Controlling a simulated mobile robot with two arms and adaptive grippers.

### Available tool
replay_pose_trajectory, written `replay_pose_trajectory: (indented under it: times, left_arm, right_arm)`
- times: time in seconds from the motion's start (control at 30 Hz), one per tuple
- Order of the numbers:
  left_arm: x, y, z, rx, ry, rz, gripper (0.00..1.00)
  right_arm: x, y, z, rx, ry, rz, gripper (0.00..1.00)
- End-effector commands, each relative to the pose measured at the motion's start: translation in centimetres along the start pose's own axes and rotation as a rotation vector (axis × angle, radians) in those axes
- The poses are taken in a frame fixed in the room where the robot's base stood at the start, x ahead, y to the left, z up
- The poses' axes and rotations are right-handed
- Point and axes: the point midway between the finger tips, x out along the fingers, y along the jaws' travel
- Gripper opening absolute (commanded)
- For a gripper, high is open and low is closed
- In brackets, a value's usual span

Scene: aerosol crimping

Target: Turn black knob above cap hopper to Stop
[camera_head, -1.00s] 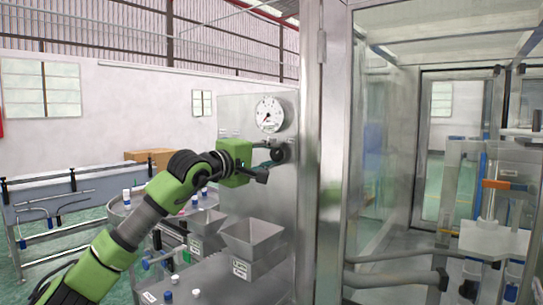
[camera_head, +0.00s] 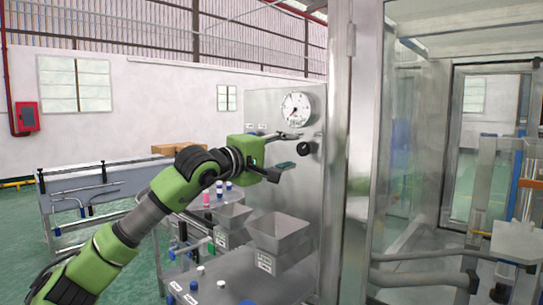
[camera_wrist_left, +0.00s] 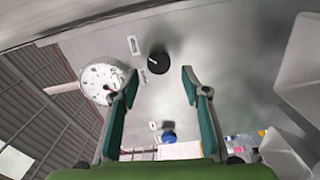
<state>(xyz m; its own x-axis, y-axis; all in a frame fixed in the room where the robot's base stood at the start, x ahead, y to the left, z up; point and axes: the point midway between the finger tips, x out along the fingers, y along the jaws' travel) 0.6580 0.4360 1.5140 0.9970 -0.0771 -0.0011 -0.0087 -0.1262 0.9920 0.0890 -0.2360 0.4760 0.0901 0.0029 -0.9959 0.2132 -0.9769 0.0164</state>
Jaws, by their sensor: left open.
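The black knob (camera_head: 303,148) is on the steel panel below and slightly right of the round gauge (camera_head: 296,109). In the left wrist view the black knob (camera_wrist_left: 159,63) shows a small white mark; the setting cannot be read. My left gripper (camera_head: 291,151) is open in front of the panel, just left of the knob. In the left wrist view my left gripper (camera_wrist_left: 159,80) has its fingers spread on either side of the knob, with nothing between them. A grey hopper (camera_head: 279,237) stands below the knob. My right gripper is out of view.
A second, smaller hopper (camera_head: 233,216) is left of the first. A blue knob (camera_wrist_left: 168,136) shows in the left wrist view. Small bottles and caps stand on the machine's table. The steel frame post (camera_head: 349,150) rises close to the right of the panel.

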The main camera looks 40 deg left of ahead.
Motion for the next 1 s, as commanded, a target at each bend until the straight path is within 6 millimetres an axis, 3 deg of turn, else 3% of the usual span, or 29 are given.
replay_pose_trajectory:
  times: [0.2,0.4,0.63,1.0]
  left_arm:
    - [-4.0,-0.1,-0.1,0.007,0.002,-0.004,0.42]
    - [-6.2,-0.1,-0.1,0.005,0.003,-0.003,0.42]
    - [-7.3,-0.1,0.1,0.003,-0.001,-0.002,0.42]
    - [-7.4,0.0,0.1,0.002,-0.002,-0.001,0.42]
  right_arm:
    - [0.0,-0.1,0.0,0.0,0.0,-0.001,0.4]
    - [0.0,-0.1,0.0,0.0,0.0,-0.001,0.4]
    - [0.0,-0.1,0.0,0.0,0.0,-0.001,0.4]
    - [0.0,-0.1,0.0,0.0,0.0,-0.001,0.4]
